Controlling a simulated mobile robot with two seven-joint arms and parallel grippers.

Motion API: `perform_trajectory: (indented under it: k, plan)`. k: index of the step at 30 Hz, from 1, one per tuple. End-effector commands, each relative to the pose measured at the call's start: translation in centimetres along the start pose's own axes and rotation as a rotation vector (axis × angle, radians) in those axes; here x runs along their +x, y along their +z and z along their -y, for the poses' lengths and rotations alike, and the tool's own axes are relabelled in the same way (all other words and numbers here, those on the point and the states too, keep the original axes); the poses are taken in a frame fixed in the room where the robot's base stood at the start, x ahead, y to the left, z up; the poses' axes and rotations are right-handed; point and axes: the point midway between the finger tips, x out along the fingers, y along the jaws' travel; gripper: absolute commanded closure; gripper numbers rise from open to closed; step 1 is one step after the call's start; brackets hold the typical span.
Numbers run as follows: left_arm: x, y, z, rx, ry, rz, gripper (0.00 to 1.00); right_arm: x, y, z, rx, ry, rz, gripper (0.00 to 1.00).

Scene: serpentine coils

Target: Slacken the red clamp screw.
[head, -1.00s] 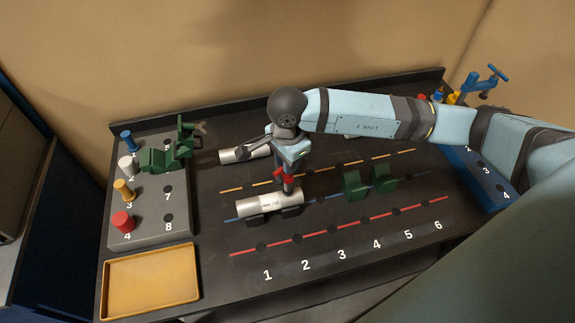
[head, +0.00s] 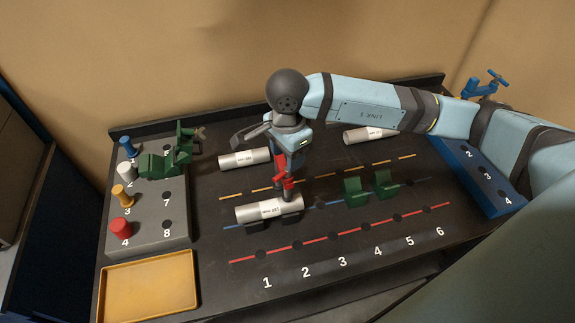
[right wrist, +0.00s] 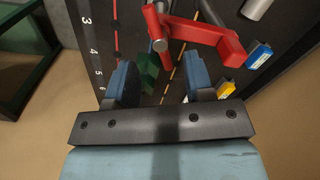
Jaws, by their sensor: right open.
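The red clamp (head: 286,184) stands at the right end of a silver cylinder (head: 262,210), which rests in dark cradles on the blue line. My right gripper (head: 290,152) is above the clamp, pointing down and partly hiding it. In the right wrist view, the red clamp (right wrist: 205,36) and its red-and-grey screw handle (right wrist: 154,28) lie just past the fingertips. The blue finger pads of my right gripper (right wrist: 160,80) are apart, with nothing held between them. I cannot see how far the screw is turned. My left gripper is out of view.
A grey rack (head: 150,220) with coloured pegs and a green clamp (head: 166,160) stands at left, a yellow tray (head: 108,284) in front. Other silver cylinders (head: 243,159) lie behind.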

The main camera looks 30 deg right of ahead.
Motion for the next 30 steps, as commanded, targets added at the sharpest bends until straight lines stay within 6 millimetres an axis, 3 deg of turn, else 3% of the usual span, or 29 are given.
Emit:
perform_trajectory:
  k: [6,13,19,30]
  plan:
    - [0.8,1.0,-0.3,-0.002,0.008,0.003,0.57,-5.0,0.0,0.1,-0.001,-0.005,0.000,0.52]
    - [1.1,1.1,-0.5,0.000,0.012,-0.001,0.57,-8.4,0.0,0.0,0.000,-0.003,0.000,0.52]
    - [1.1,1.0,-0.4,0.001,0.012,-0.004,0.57,-9.3,0.0,-0.1,0.000,-0.001,0.000,0.52]
    - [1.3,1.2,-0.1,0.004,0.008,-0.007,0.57,-8.9,-0.6,-0.1,0.019,0.003,0.017,0.51]
